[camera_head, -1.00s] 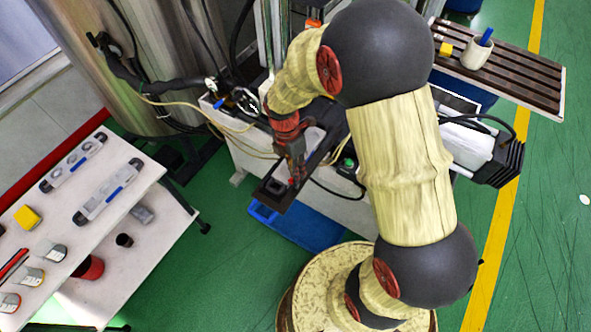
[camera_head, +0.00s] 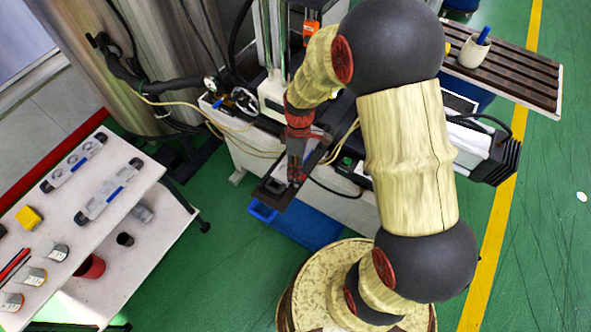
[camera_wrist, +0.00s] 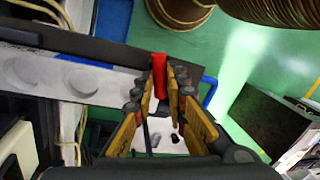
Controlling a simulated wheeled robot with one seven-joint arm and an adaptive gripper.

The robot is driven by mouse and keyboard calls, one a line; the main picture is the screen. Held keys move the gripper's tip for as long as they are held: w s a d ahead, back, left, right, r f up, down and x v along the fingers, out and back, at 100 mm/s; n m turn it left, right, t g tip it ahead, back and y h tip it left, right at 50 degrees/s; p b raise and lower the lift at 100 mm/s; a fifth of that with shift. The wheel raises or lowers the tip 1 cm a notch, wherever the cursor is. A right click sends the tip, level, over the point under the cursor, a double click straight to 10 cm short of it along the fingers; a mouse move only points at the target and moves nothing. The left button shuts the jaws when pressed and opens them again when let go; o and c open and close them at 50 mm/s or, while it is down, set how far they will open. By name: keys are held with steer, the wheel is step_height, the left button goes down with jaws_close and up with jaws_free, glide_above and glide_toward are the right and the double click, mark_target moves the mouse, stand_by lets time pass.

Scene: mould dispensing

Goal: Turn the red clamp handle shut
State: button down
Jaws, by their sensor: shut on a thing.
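The red clamp handle (camera_wrist: 158,76) stands between my fingers in the wrist view. My gripper (camera_wrist: 163,88) is shut on it, with one finger on each side. The handle sits by the dark end plate and the grey bar (camera_wrist: 75,78) with round recesses. In the head view my gripper (camera_head: 296,175) is at the dark end plate (camera_head: 272,193) of the machine's front. There the fingers and wrist hide most of the handle, and I cannot tell its exact angle.
A blue tray (camera_head: 318,232) lies below the end plate. The machine bench (camera_head: 250,165) with cables stands behind my gripper. A white table (camera_head: 125,205) with moulds and cups is at the left. Green floor is clear between table and machine.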

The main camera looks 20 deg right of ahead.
steer(key=shift+d+m+t+y, duration=0.1)
steer(key=shift+m+t+y, duration=0.2)
steer(key=shift+m, duration=1.6)
steer(key=c, duration=1.9)
jaws_free()
steer(key=shift+o, duration=0.5)
step_height(320, 180, up, 12)
steer(key=w+d, duration=0.1)
steer(key=d, duration=0.1)
steer(key=shift+w+f, duration=0.15)
steer(key=shift+m, duration=0.3)
